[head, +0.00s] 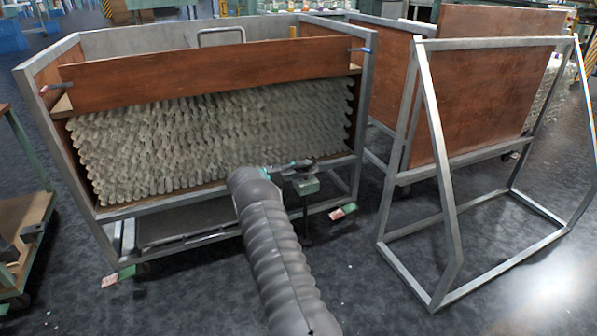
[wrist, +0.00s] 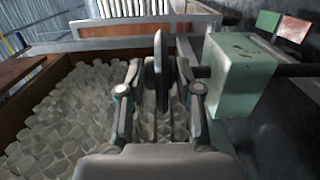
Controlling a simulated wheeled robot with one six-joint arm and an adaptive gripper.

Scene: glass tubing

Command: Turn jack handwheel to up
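A dark handwheel (wrist: 158,72) shows nearly edge-on in the wrist view, standing upright between the two fingers of my gripper (wrist: 160,82). The fingers are apart, with a gap on each side of the wheel, so the gripper is open around it. A pale green block (wrist: 232,78), apparently the jack's body, is just right of the right finger. In the head view the green jack (head: 306,186) is at the cart's front lower edge, with my gripper (head: 290,169) beside it. The handwheel cannot be made out clearly there, and my arm covers part of the area.
A second metal frame (head: 440,180) with a brown panel stands at right. A green-and-pink tag (head: 343,211) is low by the cart. Floor between them is clear.

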